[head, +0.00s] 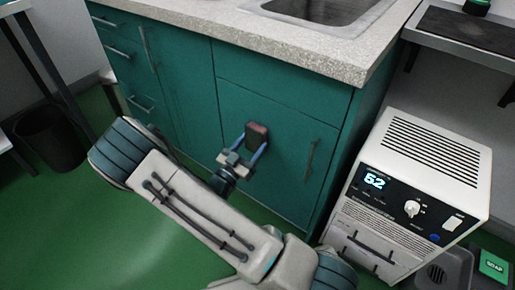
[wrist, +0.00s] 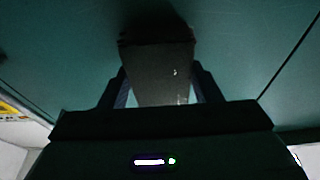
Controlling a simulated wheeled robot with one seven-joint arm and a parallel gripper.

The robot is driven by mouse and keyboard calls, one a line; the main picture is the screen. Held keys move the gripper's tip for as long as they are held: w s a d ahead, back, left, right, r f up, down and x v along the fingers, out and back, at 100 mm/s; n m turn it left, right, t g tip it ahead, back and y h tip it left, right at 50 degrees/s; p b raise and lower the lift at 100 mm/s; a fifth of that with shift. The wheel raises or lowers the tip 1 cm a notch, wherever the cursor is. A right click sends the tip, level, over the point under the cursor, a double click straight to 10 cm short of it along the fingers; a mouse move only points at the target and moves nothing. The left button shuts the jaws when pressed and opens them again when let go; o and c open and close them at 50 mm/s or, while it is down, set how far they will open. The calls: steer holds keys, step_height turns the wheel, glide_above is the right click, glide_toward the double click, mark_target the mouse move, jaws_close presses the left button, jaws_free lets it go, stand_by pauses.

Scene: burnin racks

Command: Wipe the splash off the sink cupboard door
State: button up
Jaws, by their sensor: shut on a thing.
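My gripper (head: 248,146) is shut on a reddish-brown block (head: 257,134), which looks like a sponge. In the head view the block is held at the teal sink cupboard door (head: 285,170), left of the door's vertical handle (head: 308,158). In the wrist view the block (wrist: 160,75) is a dark shape between the two fingers (wrist: 160,88), with its far end at or very close to the door surface (wrist: 235,50). I cannot tell for certain whether it touches. No splash can be made out on the visible door; the block and gripper hide part of it.
A grey speckled countertop (head: 240,30) with a sink (head: 320,10) is above the door. A black bin (head: 50,138) is at the left. Green floor lies open at lower left.

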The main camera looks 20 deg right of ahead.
steer(key=shift+w+a, duration=0.15)
steer(key=shift+w, duration=0.15)
steer(key=shift+s, duration=0.1)
steer(key=shift+s+a, duration=0.9)
steer(key=shift+a, duration=0.3)
steer(key=shift+s+a, duration=0.9)
steer(key=shift+a, duration=0.3)
steer(key=shift+s+a, duration=0.9)
steer(key=shift+a, duration=0.3)
